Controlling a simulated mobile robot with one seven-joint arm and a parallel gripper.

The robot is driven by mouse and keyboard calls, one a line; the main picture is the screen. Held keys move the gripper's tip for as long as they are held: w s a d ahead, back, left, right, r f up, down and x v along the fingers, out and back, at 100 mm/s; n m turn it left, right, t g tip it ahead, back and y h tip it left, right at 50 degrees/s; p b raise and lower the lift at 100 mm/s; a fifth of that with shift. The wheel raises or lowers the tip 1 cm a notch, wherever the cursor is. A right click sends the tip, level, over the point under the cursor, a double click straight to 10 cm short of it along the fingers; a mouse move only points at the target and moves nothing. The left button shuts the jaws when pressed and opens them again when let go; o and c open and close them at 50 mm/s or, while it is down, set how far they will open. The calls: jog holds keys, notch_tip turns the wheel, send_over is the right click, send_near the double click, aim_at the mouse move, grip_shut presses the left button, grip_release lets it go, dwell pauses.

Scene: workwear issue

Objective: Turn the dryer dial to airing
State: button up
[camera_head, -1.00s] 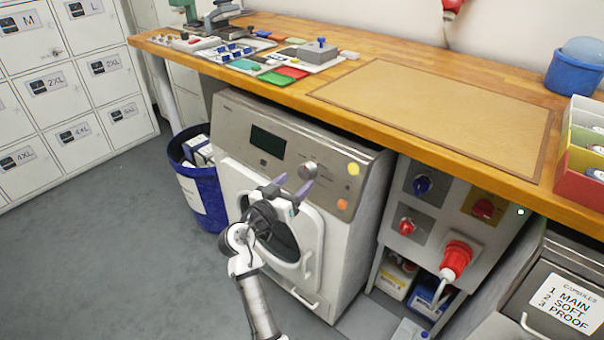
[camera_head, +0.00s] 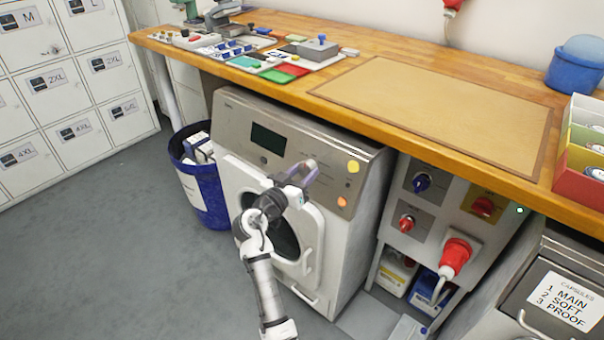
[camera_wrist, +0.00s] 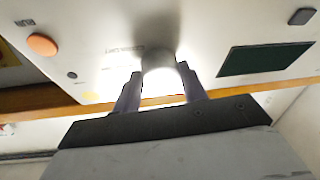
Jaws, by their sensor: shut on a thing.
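The dryer (camera_head: 345,225) stands under the wooden counter, its sloped control panel facing me. The round grey dial (camera_head: 311,164) is on that panel, to the right of the dark display (camera_head: 268,139). My gripper (camera_head: 303,175) is at the panel, with its fingers at the dial and partly covering it. In the wrist view the dial (camera_wrist: 158,58) lies between my two fingertips (camera_wrist: 160,82), and the fingers are closed on its sides. The markings around the dial are too small and blurred to read, so its setting cannot be told.
A yellow button (camera_head: 353,168) and an orange button (camera_head: 342,201) sit right of the dial. The counter edge (camera_head: 400,140) overhangs just above the panel. A blue bin (camera_head: 205,195) stands left, and a switch panel (camera_head: 436,205) is right.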

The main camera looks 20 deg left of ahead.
jog(key=shift+n+p, duration=0.3)
jog(key=n+p, duration=0.1)
jog(key=n+y+p, duration=0.1)
jog(key=n+p, duration=0.1)
jog(key=n+y+p, duration=0.1)
jog(key=n, duration=0.1)
jog(key=shift+d+r+g+p, duration=0.15)
jog(key=shift+r+g+p, duration=0.15)
jog(key=shift+r, duration=0.1)
jog(key=n+p, duration=0.2)
jog(key=p, duration=0.1)
jog(key=shift+n+y, duration=0.3)
jog(key=n+p, duration=0.2)
jog(key=shift+f+g+y+p, duration=0.1)
jog(key=shift+g+y+p, duration=0.2)
jog(key=shift+g, duration=0.1)
jog(key=shift+f+n, duration=0.1)
jog(key=shift+n, duration=0.2)
jog(key=o, duration=1)
